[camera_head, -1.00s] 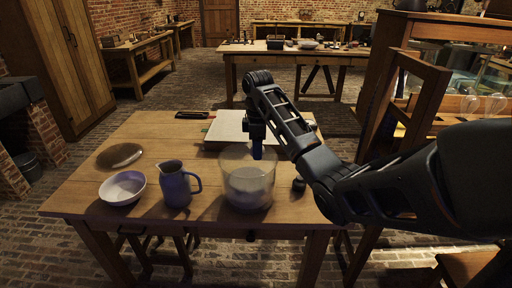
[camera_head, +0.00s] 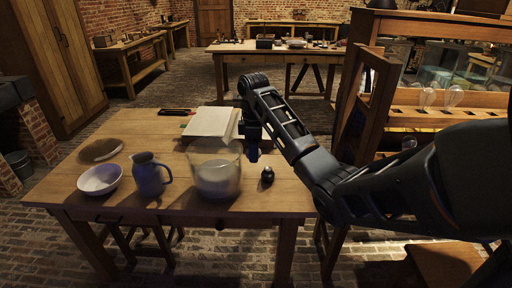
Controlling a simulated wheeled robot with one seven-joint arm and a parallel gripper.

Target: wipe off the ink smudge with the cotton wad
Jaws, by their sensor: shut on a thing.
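My gripper (camera_head: 252,155) points down over the wooden table (camera_head: 205,206), just right of the glass jar (camera_head: 217,178). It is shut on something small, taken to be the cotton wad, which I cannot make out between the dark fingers. The clear jar stands upright with a pale, whitish filling or haze inside. I cannot make out the ink smudge in this view. I cannot tell whether the gripper touches the tabletop or the jar.
A small dark round object (camera_head: 267,175) stands right of the gripper. A blue jug (camera_head: 150,176), white bowl (camera_head: 100,180) and brown disc (camera_head: 101,150) are at the left. A pale flat slab (camera_head: 211,122) and dark tray (camera_head: 174,112) lie behind. The front right tabletop is clear.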

